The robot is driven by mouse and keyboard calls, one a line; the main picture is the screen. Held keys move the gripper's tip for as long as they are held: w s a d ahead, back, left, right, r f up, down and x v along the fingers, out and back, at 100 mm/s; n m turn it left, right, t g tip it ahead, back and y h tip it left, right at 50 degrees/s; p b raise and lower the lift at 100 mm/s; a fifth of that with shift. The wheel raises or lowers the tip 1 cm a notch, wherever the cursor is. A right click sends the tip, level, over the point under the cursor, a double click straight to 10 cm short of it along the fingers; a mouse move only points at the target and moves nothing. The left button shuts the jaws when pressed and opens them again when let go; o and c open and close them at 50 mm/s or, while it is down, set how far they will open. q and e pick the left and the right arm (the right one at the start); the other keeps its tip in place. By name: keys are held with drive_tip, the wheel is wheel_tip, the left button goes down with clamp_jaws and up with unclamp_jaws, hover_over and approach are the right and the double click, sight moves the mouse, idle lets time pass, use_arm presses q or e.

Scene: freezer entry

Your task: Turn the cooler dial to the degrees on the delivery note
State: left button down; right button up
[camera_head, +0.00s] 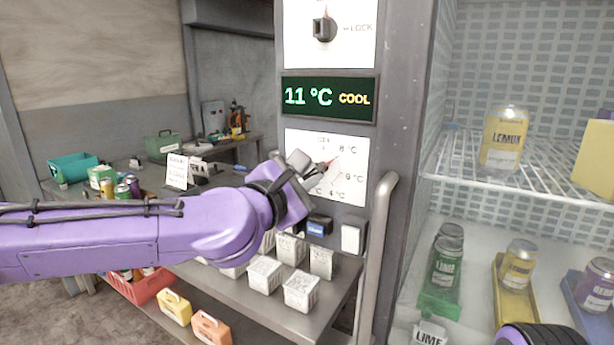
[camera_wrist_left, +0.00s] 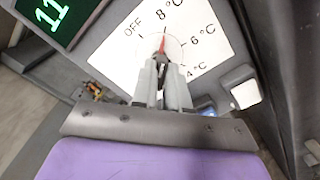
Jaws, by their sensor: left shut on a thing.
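The white cooler dial plate (camera_head: 353,185) is on the grey post, marked OFF, 8 °C, 6 °C and 4 °C. My left gripper (camera_head: 316,172) is shut on the dial knob, which its fingers mostly hide. The red pointer tip (camera_head: 328,162) shows past the fingers, aimed up and right toward the 8 °C mark. In the left wrist view the fingers (camera_wrist_left: 162,80) close around the knob and the red pointer (camera_wrist_left: 162,44) also aims roughly at 8 °C. The display (camera_head: 328,97) above reads 11 °C COOL. A small white note (camera_head: 177,172) stands on the back table, its writing too small to read.
A LOCK knob (camera_head: 324,29) is above the display. A blue switch (camera_head: 319,226) and a white switch (camera_head: 351,238) are below the dial. A vertical metal handle (camera_head: 378,250) stands close to the right. White boxes (camera_head: 301,291) fill the shelf below; cans stand in the cooler.

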use_arm(q)
drive_tip(key=c, duration=1.1)
unclamp_jaws()
drive_tip(key=shift+c, duration=0.2)
drive_tip(key=b+v, duration=0.2)
drive_tip(key=v, duration=0.8)
drive_tip(key=shift+s, duration=0.2)
